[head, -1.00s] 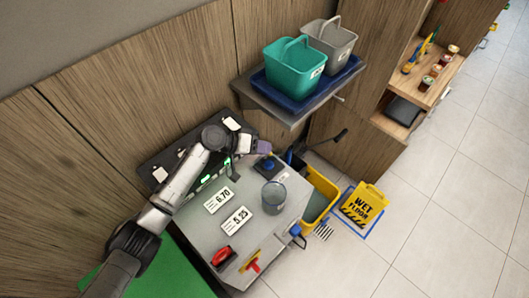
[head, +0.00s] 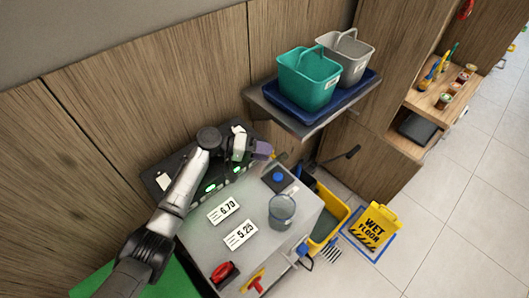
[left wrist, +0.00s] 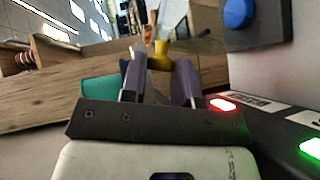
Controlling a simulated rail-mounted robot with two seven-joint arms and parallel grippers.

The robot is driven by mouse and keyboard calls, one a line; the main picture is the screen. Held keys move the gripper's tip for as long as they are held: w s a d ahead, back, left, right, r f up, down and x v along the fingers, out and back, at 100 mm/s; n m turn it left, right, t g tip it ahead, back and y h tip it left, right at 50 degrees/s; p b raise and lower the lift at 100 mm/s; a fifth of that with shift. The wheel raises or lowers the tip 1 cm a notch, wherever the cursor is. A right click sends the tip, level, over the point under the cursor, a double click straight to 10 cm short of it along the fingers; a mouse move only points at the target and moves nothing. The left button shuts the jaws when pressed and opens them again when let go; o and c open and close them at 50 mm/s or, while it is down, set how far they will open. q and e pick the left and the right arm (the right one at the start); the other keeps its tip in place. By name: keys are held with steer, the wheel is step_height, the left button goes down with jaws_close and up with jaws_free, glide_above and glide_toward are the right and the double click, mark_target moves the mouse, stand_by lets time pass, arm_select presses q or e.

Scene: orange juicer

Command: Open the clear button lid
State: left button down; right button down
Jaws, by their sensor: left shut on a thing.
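The blue button (head: 278,177) sits on a dark square base at the back right of the grey counter. It also shows at the top right of the left wrist view (left wrist: 238,12). My left gripper (head: 264,150) is just behind and above the button, its purple fingers standing off the blue top. In the left wrist view its fingers (left wrist: 160,75) have a gap between them. My right gripper is not in view.
A clear cylindrical container (head: 281,210) stands on the counter (head: 205,255) in front of the button. Two price cards (head: 240,234) lie to its left. A shelf with a teal basket (head: 308,80) overhangs behind. A yellow bucket (head: 330,212) stands right of the counter.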

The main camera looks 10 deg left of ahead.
arm_select(q)
steer(key=c, duration=0.9)
jaws_free()
steer(key=shift+o, duration=0.2)
steer(key=p+v, duration=0.1)
steer(key=v, duration=1.2)
steer(key=shift+s+a, duration=0.15)
steer(key=shift+a, duration=0.25)
